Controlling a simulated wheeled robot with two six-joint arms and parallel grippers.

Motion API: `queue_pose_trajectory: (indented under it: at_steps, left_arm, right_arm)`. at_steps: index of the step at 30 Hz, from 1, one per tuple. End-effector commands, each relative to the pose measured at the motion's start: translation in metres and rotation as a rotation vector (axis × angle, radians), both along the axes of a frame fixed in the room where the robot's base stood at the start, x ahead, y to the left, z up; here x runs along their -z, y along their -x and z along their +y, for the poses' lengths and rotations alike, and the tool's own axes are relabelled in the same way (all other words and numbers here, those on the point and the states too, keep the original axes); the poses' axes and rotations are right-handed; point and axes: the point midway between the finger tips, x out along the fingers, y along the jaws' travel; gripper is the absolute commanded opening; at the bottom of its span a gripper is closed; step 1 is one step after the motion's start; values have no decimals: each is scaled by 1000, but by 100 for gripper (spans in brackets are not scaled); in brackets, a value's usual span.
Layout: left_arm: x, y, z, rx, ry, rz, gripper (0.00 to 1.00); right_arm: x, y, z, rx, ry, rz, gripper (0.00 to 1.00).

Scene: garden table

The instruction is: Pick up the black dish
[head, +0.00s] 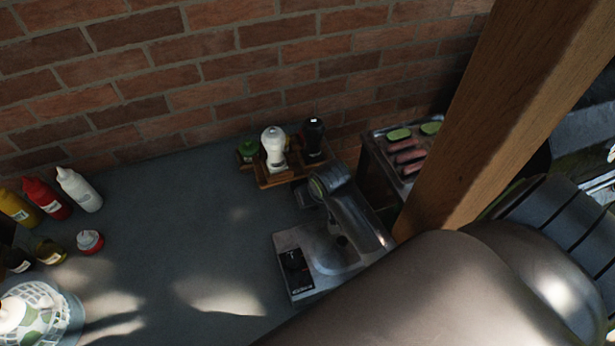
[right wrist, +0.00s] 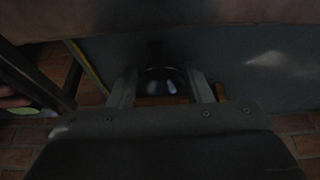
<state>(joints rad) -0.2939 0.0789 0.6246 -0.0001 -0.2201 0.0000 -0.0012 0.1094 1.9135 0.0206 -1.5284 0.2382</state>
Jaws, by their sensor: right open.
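A dark, glossy, rounded thing (right wrist: 163,82) shows between the fingers in the right wrist view. It looks like the black dish, but the picture is too dark to be sure. My right gripper (right wrist: 161,74) is open, with one finger on each side of this thing. I cannot tell whether the fingers touch it. In the head view I make out no black dish, and a large smooth arm link of mine covers the lower right. My left gripper is not in view.
The grey counter (head: 190,200) has clear room in its middle. A metal appliance (head: 345,225) stands near a wooden post (head: 495,120). A wooden caddy (head: 272,178) holds bottles by the brick wall. Sauce bottles and a white basket (head: 62,300) are at left.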

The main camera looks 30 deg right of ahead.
Motion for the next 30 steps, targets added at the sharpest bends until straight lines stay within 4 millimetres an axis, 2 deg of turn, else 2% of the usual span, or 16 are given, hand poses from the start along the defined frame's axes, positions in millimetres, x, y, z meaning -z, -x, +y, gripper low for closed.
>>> queue_pose_trajectory:
  at_steps: [6, 12, 22, 30]
  left_arm:
    - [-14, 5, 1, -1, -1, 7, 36]
    - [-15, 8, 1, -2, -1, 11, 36]
    - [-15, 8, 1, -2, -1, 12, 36]
    - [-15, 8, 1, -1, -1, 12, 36]
  right_arm:
    - [21, -7, -5, 1, 1, 4, 45]
    - [38, -14, -7, 0, 1, 1, 45]
    - [42, -16, -7, 0, 0, 0, 45]
    - [42, -16, -7, 0, 0, 0, 11]
